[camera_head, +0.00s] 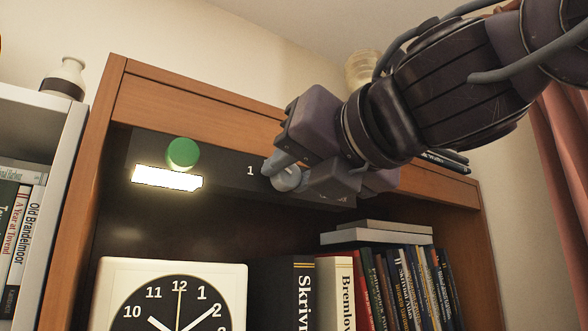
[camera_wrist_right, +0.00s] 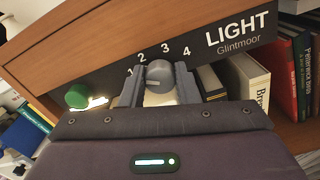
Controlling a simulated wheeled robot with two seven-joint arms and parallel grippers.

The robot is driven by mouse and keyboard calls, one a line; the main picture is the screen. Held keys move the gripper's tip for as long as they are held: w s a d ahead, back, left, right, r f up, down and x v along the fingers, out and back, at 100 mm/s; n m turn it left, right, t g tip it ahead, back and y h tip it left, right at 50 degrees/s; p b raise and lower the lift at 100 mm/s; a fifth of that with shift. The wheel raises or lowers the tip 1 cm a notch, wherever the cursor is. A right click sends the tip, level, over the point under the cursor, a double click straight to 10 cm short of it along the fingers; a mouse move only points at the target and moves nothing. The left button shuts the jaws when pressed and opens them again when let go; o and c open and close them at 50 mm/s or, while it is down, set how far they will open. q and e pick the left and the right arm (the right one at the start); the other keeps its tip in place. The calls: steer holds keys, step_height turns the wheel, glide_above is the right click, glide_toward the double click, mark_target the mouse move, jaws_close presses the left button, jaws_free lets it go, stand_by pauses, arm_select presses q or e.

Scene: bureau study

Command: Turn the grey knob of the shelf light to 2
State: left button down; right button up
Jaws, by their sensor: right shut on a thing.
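The shelf light is a dark panel (camera_head: 228,172) under the top board of the wooden bureau. Its grey knob (camera_wrist_right: 159,72) sits below the printed numbers 1 to 4 in the right wrist view. The knob also shows, partly covered, in the head view (camera_head: 288,180). My right gripper (camera_wrist_right: 159,84) is shut on the knob, one finger on each side of it. The gripper also shows in the head view (camera_head: 285,174), reaching in from the right. Where the knob's mark points is too small to tell surely. My left gripper is not in view.
A green knob (camera_head: 183,153) and a lit white strip (camera_head: 167,178) are on the panel's left part. Below stand a white clock (camera_head: 238,282) and several books (camera_head: 400,285). The bureau's top board (camera_head: 200,108) is close above my right gripper.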

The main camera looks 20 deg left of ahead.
steer(key=m, duration=0.4)
steer(key=shift+m+b, duration=0.3)
steer(key=shift+m, duration=1.4)
steer(key=o, duration=1)
steer(key=shift+w, duration=0.1)
steer(key=shift+c, duration=0.2)
steer(key=shift+d, duration=0.15)
steer(key=shift+s+d+f+b, duration=0.15)
steer(key=shift+s+d+b, duration=0.1)
steer(key=shift+s+b, duration=0.1)
steer(key=b+v, duration=0.2)
steer(key=v, duration=0.5)
steer(key=shift+b, duration=0.3)
